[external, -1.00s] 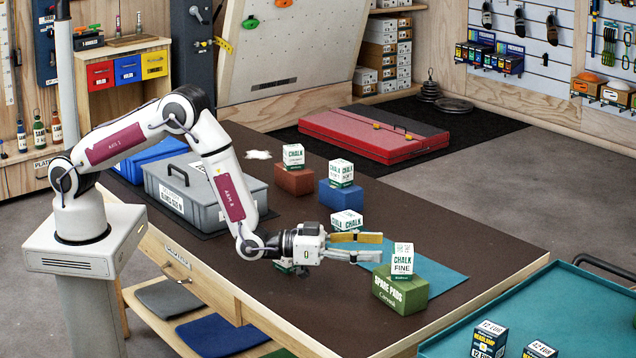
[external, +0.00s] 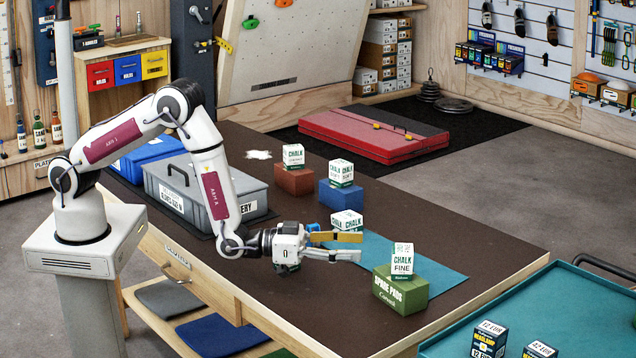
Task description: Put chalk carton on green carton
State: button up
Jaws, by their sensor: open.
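The green carton (external: 400,294), marked "SPARE PADS", stands on the dark tabletop near its front right. A white and green chalk carton (external: 402,261), marked "CHALK FINE", stands upright on top of it. My gripper (external: 360,246) is open and points right, apart from that carton and to its left. Its fingers hold nothing visible. Behind the fingers, one or two more chalk cartons (external: 347,221) show on the table, partly hidden.
Another chalk carton (external: 341,172) stands on a blue box (external: 341,196), and one (external: 293,156) on a red-brown box (external: 294,181). A teal mat (external: 440,276) lies beside the green carton. A grey case (external: 180,185) is at left. A teal trolley (external: 575,300) stands front right.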

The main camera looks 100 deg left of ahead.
jog(key=shift+r, duration=0.1)
jog(key=s+a+r+g, duration=0.2)
jog(key=s+r+g, duration=0.15)
jog(key=r, duration=0.75)
jog(key=s+a+r+g+h, duration=0.1)
jog(key=s+a+r, duration=0.15)
jog(key=s, duration=0.35)
jog(key=s+a+r+g, duration=0.1)
jog(key=s+r+g, duration=0.1)
jog(key=s+r, duration=0.3)
jog(key=s+a+g, duration=0.2)
jog(key=s+g, duration=0.1)
jog(key=s, duration=1.4)
jog(key=s+a+f+g+y, duration=0.1)
jog(key=s+a+g, duration=0.2)
jog(key=s, duration=1.4)
jog(key=shift+s+a+f, duration=0.2)
jog(key=shift+f, duration=0.05)
